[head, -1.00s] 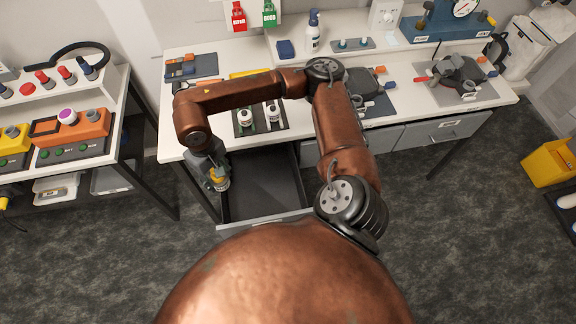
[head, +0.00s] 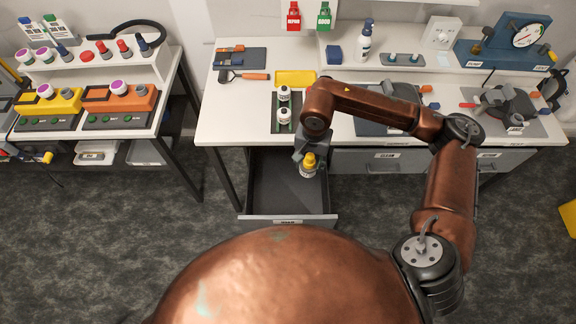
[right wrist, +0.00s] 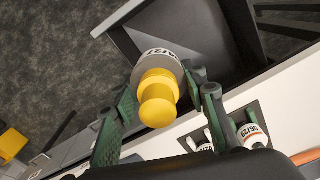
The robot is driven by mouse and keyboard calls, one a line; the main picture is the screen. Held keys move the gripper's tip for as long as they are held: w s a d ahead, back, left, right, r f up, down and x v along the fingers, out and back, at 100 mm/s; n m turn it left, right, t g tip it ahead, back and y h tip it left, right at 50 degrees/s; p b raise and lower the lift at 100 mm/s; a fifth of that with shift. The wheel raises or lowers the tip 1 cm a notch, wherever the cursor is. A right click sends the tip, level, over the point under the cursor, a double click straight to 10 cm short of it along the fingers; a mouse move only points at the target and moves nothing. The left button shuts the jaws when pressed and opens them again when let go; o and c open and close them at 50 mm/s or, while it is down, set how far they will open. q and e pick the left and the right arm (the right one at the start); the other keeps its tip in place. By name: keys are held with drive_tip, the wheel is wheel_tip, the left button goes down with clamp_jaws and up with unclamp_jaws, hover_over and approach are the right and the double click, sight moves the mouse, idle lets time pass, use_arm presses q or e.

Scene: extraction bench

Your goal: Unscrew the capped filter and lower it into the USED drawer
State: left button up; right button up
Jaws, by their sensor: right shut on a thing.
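My right gripper (head: 306,160) is shut on the capped filter, a grey body with a yellow cap (head: 308,168). In the right wrist view the filter (right wrist: 160,85) sits between the green fingers, its yellow cap towards the camera and a printed white band around its body. An open dark drawer (head: 268,190) juts from under the bench. The gripper holds the filter over the right part of this drawer, apparently above its floor; the exact height is unclear. The drawer (right wrist: 215,40) lies behind the filter in the wrist view. The drawer's front label is too small to read. My left gripper is not in view.
Two white bottles (head: 284,117) stand in a dark tray on the bench (head: 232,130) behind the drawer. Shut grey drawers (head: 365,160) are to the right. A side table at left holds yellow and orange units (head: 120,98). The floor in front is clear.

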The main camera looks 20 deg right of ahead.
drive_tip(key=m, duration=0.3)
drive_tip(key=w+m, duration=0.1)
drive_tip(key=shift+a+f+p, duration=0.2)
drive_tip(key=shift+a+p, duration=0.15)
drive_tip(key=w+a+f+n+p, duration=0.2)
drive_tip(key=f+n+p, duration=0.1)
drive_tip(key=n, duration=1.3)
drive_tip(key=w+a+f+n+p, duration=0.2)
drive_tip(key=f+n, duration=0.3)
drive_tip(key=n, duration=1.1)
drive_tip(key=shift+w+a+n+p, duration=0.25)
drive_tip(key=shift+a+n+p, duration=0.15)
drive_tip(key=shift+a+p, duration=0.4)
drive_tip(key=shift+d+f, duration=0.1)
drive_tip(key=shift+d, duration=0.05)
wheel_tip(320, 180, down, 22)
drive_tip(key=b, duration=1.2)
drive_tip(key=shift+f+b, duration=0.15)
drive_tip(key=shift+b, duration=0.25)
drive_tip(key=shift+f+b, duration=0.6)
drive_tip(key=shift+f, duration=0.65)
